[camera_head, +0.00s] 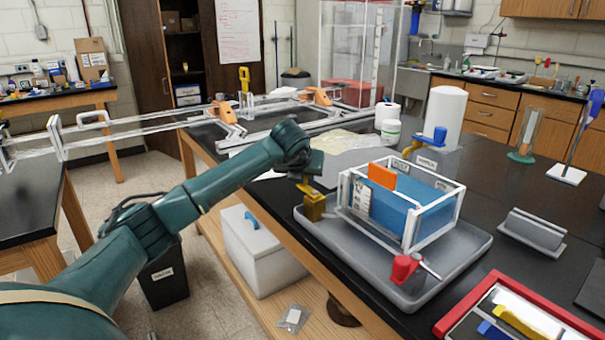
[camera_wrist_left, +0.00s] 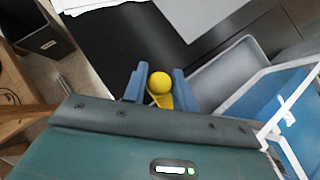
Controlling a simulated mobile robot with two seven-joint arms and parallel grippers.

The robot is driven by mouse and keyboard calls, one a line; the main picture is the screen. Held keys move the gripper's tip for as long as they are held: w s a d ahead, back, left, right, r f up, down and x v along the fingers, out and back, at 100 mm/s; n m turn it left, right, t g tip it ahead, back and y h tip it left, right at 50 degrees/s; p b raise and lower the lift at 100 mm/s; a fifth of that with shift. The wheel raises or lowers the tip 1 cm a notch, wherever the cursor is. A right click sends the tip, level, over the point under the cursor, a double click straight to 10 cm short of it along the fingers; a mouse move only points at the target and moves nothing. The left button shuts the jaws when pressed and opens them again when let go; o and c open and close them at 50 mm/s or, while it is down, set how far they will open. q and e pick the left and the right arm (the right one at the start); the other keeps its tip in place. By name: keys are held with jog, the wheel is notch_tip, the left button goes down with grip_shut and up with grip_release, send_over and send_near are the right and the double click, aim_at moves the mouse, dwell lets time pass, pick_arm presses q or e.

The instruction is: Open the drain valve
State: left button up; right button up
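A clear-walled tank with white edges (camera_head: 452,209) and blue contents stands in a grey tray (camera_head: 470,248). A yellow valve (camera_head: 312,206) is at the tray's left side; a red valve (camera_head: 405,268) is at its front and a blue one (camera_head: 436,136) behind the tank. I cannot read which is the drain valve. My left gripper (camera_head: 309,175) is at the top of the yellow valve. My right gripper is not in view.
An orange piece (camera_head: 382,175) is at the tank's top. A red-rimmed tray (camera_head: 515,310) lies at front right, a grey holder (camera_head: 533,230) right of the tank. Black table top (camera_head: 500,185) is bare between tank and holder.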

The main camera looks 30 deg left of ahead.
pick_arm(q)
jog(key=c, duration=0.5)
jog(key=shift+c, duration=0.2)
